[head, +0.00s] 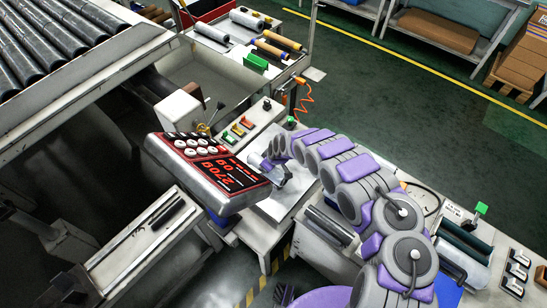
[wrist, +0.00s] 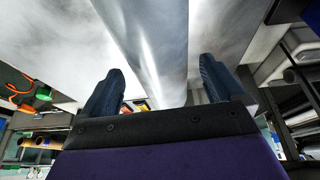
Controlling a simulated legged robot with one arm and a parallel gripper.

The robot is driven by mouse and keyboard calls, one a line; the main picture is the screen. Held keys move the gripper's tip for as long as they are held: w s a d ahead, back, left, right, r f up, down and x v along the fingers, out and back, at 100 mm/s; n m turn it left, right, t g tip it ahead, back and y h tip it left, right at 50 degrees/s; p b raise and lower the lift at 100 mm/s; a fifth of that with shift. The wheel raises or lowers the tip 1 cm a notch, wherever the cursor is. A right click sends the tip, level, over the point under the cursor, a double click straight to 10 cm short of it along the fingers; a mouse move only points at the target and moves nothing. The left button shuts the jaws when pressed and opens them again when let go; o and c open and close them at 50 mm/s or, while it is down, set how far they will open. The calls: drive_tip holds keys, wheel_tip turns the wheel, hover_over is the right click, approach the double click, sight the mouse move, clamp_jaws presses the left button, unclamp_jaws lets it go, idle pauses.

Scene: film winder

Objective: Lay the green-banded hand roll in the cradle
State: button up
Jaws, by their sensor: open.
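My gripper (head: 277,174) is over a pale metal plate, just right of the red-digit control panel. Its two dark blue fingers (wrist: 158,90) are apart in the wrist view. A smooth silver-grey cylinder (wrist: 150,40) runs away from the camera between and beyond the fingers; I cannot tell whether they touch it. No green band shows on it. Several rolls lie on a rack at the top, among them a pale grey one (head: 209,32) and an orange-ended one (head: 270,50). I cannot make out which roll is green-banded, nor identify the cradle for certain.
The control panel (head: 205,160) stands close left of my gripper. A green block (head: 256,62) sits on the rack's front edge. Dark rollers (head: 465,240) lie at the right near a green tag (head: 482,207). A conveyor (head: 60,35) fills the upper left. Green floor (head: 400,95) is clear behind.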

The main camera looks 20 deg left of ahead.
drive_tip(key=p+v, duration=1)
drive_tip(key=v, duration=0.6)
idle(0.4)
